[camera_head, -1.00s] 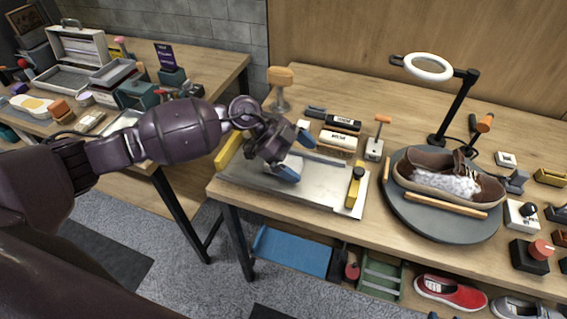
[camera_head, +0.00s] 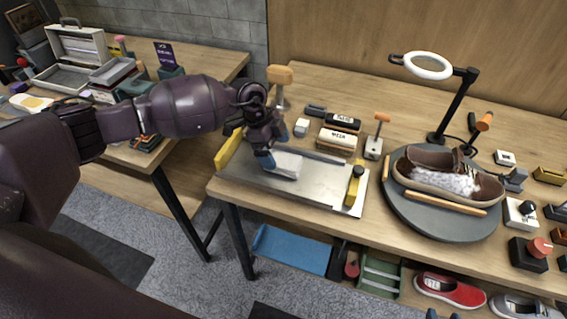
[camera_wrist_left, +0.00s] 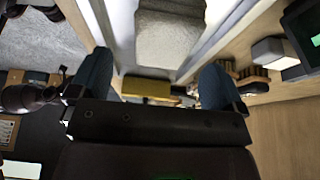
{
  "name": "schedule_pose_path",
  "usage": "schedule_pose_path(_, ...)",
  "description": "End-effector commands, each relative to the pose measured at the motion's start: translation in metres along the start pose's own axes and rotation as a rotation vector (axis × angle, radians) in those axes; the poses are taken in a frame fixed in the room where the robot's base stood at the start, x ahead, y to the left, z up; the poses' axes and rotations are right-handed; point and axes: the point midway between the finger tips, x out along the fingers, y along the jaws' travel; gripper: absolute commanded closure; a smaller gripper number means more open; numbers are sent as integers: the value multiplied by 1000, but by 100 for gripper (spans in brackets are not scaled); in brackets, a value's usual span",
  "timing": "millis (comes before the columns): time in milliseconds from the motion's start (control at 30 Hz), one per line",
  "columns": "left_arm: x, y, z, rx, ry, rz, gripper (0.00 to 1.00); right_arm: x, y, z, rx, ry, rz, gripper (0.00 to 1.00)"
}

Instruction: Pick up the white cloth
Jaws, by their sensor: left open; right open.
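The white cloth (camera_head: 288,165) lies folded as a small flat pad on the metal tray (camera_head: 318,187) on the workbench. My left gripper (camera_head: 273,146) is open with blue fingertips, just above the tray at the cloth's left end. In the left wrist view the pale cloth (camera_wrist_left: 170,38) shows ahead, between the two spread fingers (camera_wrist_left: 156,80). I see no clear contact with it. Only the blue fingertips of my right gripper (camera_head: 443,315) show at the bottom edge of the head view, apart and empty.
Brushes and small blocks (camera_head: 339,140) stand behind the tray. A brown shoe (camera_head: 450,178) sits on a round turntable (camera_head: 440,228) to the right, under a ring lamp (camera_head: 428,66).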

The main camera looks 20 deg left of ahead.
Motion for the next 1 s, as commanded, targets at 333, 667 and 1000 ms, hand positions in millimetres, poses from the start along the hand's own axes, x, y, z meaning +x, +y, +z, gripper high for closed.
schedule_pose_path(333,43,-3,-2,-2,2,3,4,1,1,3,-4,-1,-1,57)
schedule_pose_path(667,49,-3,-2,0,1,1,4,1,1,4,-5,-2,-1,57)
schedule_pose_path(1000,50,-3,-2,0,1,1,9,0,1,2,-5,-1,0,57)
